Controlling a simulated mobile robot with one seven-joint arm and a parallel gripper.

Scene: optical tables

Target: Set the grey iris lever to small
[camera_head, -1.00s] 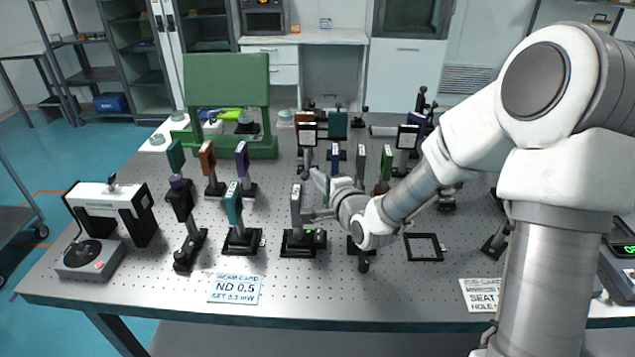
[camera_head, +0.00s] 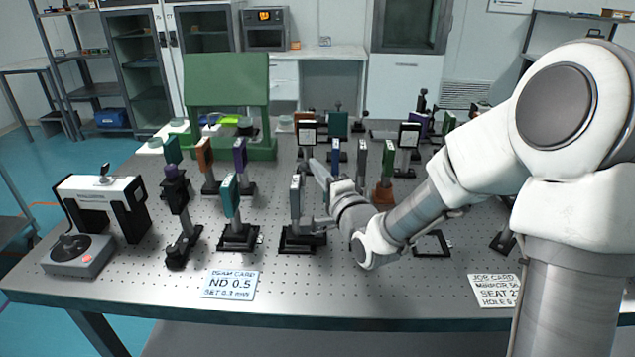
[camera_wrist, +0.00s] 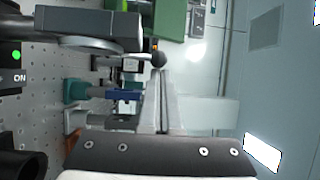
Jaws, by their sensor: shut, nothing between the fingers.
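The grey iris (camera_head: 296,200) stands upright on a black base (camera_head: 302,240) near the middle of the table's front half. In the wrist view its grey round body (camera_wrist: 85,22) fills the upper left, and a thin lever with a dark ball end (camera_wrist: 157,59) sticks out to the right. My gripper (camera_wrist: 160,74) is shut and empty, with its fingertips right at the ball end; I cannot tell whether they touch it. In the head view my gripper (camera_head: 315,165) is just right of the iris's top, and the lever is not clear there.
A teal-plate mount (camera_head: 230,197) stands left of the iris. Blue (camera_head: 336,160) and orange-based green (camera_head: 388,160) mounts stand behind my gripper. A black square frame (camera_head: 432,243) lies to the right. A beam card (camera_head: 230,284) lies at the front edge. A green housing (camera_head: 227,90) stands at the back.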

